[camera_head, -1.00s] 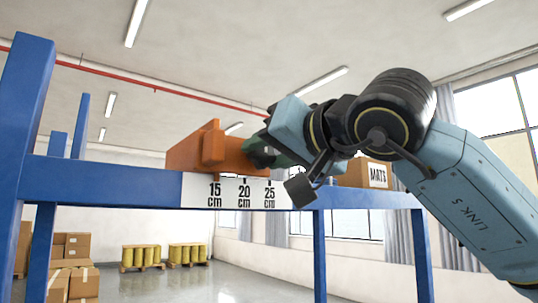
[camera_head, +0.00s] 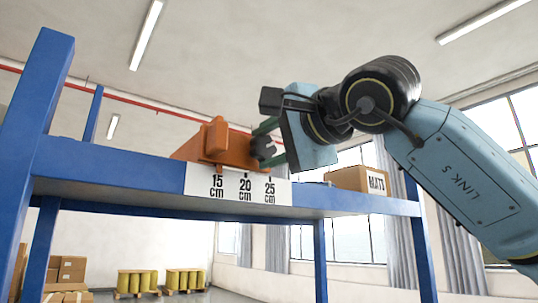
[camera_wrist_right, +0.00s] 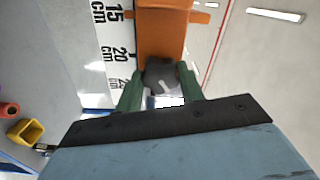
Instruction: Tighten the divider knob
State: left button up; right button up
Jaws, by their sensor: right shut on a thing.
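The orange divider (camera_head: 218,146) stands on the blue shelf (camera_head: 110,165), and its small pointer sits at about the 15 cm mark of the white scale (camera_head: 238,186). The dark divider knob (camera_head: 263,147) is on the divider's right end; it also shows in the right wrist view (camera_wrist_right: 160,75). My right gripper (camera_head: 268,144) comes from the right, its green fingers on either side of the knob. In the right wrist view the fingers (camera_wrist_right: 160,88) are shut on the knob. My left gripper is not in view.
A cardboard box marked MATS (camera_head: 355,180) sits on the shelf to the right, below my right arm. A blue upright (camera_head: 35,110) stands at the left. A yellow bin (camera_wrist_right: 26,131) shows low at left in the right wrist view.

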jog(key=m+b, duration=0.1)
jog(key=m, duration=0.2)
jog(key=shift+m+b, duration=0.9)
jog(key=shift+m, duration=0.9)
jog(key=o, duration=1)
jog(key=shift+d, duration=0.1)
jog(key=b+v, duration=0.3)
jog(key=v, duration=1)
jog(key=shift+b, duration=0.35)
jog(key=shift+s+d, duration=0.1)
jog(key=shift+s, duration=0.05)
